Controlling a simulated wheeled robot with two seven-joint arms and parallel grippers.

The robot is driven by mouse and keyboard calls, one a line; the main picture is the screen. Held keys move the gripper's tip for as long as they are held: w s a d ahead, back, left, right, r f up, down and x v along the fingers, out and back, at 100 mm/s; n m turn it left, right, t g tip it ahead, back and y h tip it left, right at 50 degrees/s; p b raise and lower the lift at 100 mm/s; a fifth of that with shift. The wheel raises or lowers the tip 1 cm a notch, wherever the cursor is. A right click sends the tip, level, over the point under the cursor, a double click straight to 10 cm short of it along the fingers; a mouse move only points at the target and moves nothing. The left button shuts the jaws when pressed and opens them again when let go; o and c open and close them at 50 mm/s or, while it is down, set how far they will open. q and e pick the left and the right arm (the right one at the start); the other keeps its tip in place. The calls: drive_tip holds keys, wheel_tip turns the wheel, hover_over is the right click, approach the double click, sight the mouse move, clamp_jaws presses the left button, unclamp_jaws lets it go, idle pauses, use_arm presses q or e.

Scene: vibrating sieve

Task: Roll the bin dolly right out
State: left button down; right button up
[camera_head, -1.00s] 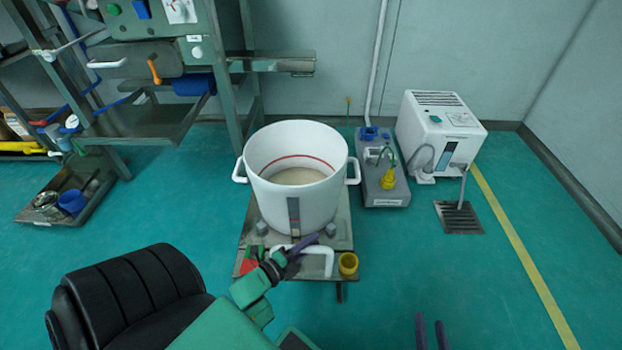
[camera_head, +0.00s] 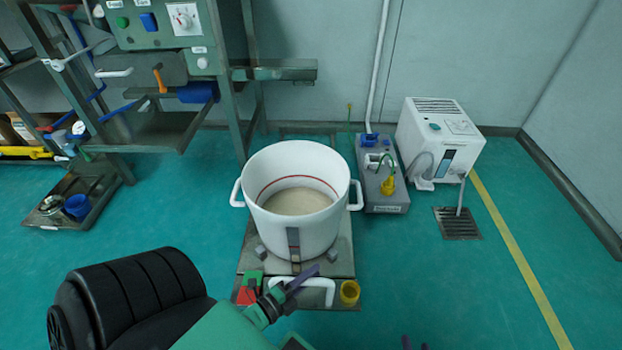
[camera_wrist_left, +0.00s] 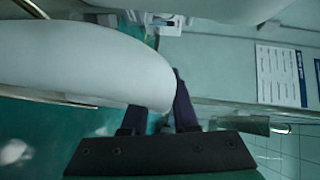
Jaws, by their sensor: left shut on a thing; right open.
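A white bin (camera_head: 308,232) with two side handles stands upright on the grey bin dolly (camera_head: 342,262); pale grainy material lies inside below a red line. The dolly's white push handle (camera_head: 328,286) is at its near edge. My left gripper (camera_head: 300,280) is shut on this handle, at its left part. In the left wrist view a large, blurred white bar (camera_wrist_left: 90,60) lies across the dark fingers (camera_wrist_left: 160,110). My right gripper (camera_head: 413,343) shows only its open fingertips at the bottom edge.
A metal rack with a control panel (camera_head: 150,25) stands at left. A grey pump unit (camera_head: 385,195) and white machine (camera_head: 440,140) stand right of the bin, near a floor drain (camera_head: 458,223). A yellow cup (camera_head: 349,292) sits on the dolly's near right corner. Floor at right is clear.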

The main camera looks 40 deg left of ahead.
use_arm(q)
drive_tip(key=shift+s, duration=0.15)
drive_tip(key=c, duration=0.7)
unclamp_jaws()
drive_tip(key=shift+c, duration=0.2)
drive_tip(key=shift+o, duration=0.3)
drive_tip(key=s+a+r+p, duration=0.2)
drive_tip(key=s+p, duration=0.1)
drive_tip(key=s, duration=1.1)
drive_tip(key=shift+s, duration=0.15)
use_arm(e)
wheel_tip(320, 180, up, 4)
drive_tip(key=shift+d+f+g, duration=0.15)
drive_tip(key=shift+f+g, duration=0.05)
drive_tip(key=shift+g, duration=0.2)
drive_tip(key=shift+f, duration=0.1)
